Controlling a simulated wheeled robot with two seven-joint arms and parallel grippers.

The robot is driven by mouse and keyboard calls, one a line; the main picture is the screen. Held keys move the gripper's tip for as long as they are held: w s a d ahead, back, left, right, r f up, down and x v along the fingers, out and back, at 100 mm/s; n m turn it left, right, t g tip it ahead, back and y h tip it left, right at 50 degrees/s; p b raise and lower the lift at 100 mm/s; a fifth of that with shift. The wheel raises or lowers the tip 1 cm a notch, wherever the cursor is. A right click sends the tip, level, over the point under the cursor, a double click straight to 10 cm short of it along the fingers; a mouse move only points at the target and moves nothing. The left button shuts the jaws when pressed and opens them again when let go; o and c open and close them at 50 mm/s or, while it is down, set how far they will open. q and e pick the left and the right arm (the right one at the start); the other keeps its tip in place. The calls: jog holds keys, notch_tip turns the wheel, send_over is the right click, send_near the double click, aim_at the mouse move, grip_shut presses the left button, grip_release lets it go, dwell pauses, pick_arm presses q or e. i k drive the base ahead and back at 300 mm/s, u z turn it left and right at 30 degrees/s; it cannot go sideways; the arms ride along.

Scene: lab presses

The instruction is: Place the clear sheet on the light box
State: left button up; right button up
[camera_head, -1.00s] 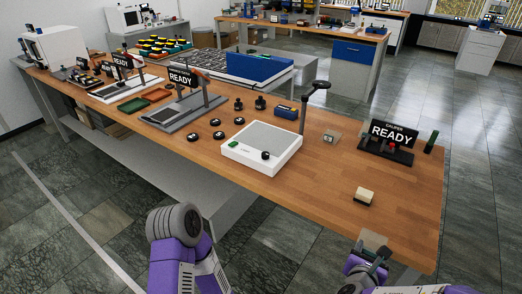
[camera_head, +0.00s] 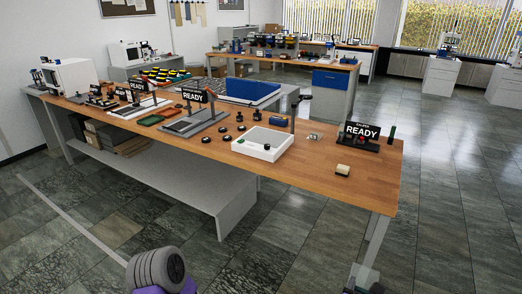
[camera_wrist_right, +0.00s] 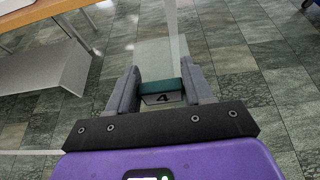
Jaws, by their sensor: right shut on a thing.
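The light box (camera_head: 262,142) is a low white box with a grey top, standing on the wooden table in the head view. My right gripper (camera_wrist_right: 161,90) is shut on the clear sheet (camera_wrist_right: 158,60) by its green-edged tab marked 4. In the right wrist view the see-through sheet stands out beyond the fingers, over the floor. In the head view the sheet (camera_head: 365,274) shows faintly at the bottom edge, in front of the table and well apart from the light box. My left gripper is out of view; only part of my left arm shows.
The wooden table (camera_head: 310,175) carries READY signs on stands, including one (camera_head: 362,132) at the right end. A small cream block (camera_head: 343,170) lies near the front edge. Several black knobs lie left of the light box. The floor in front of the table is clear.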

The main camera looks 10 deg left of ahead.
aim_at(269, 139)
jog(key=u, duration=0.35)
jog(key=i, duration=0.65)
jog(key=u, duration=1)
jog(key=i, duration=0.55)
jog(key=z, duration=0.6)
jog(key=i, duration=0.7)
jog(key=z, duration=0.55)
